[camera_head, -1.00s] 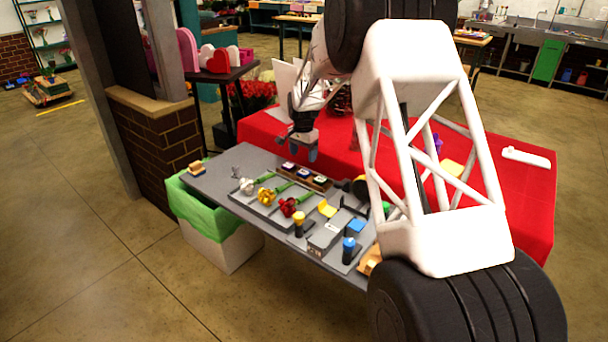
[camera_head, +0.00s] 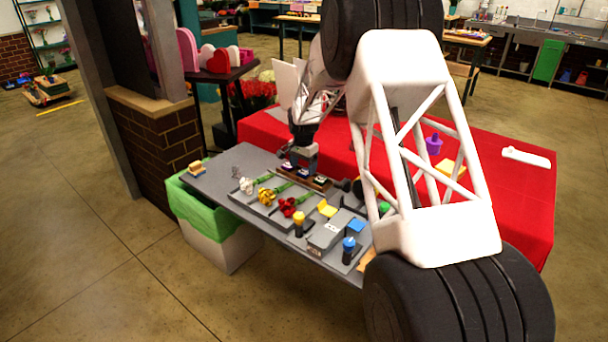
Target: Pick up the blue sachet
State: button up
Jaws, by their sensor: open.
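A wooden rack (camera_head: 326,185) on the grey table holds a short row of small dark sachets with pale tops. The middle sachet (camera_head: 303,174) looks bluish, but its colour is hard to tell at this size. My gripper (camera_head: 302,168) points down over the rack, with its fingers apart around or just above the middle sachet. Nothing is visibly held. Whether the fingers touch the sachet cannot be told, and they partly hide the row.
White (camera_head: 247,185), yellow (camera_head: 267,196) and red (camera_head: 288,206) flowers lie in front of the rack. A yellow bottle (camera_head: 299,221), a blue bottle (camera_head: 348,249) and a flat blue block (camera_head: 356,226) are nearer.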

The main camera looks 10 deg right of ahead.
aim_at(304, 173)
jog(key=shift+f, duration=1.15)
jog(key=shift+c, duration=0.2)
jog(key=c, duration=1)
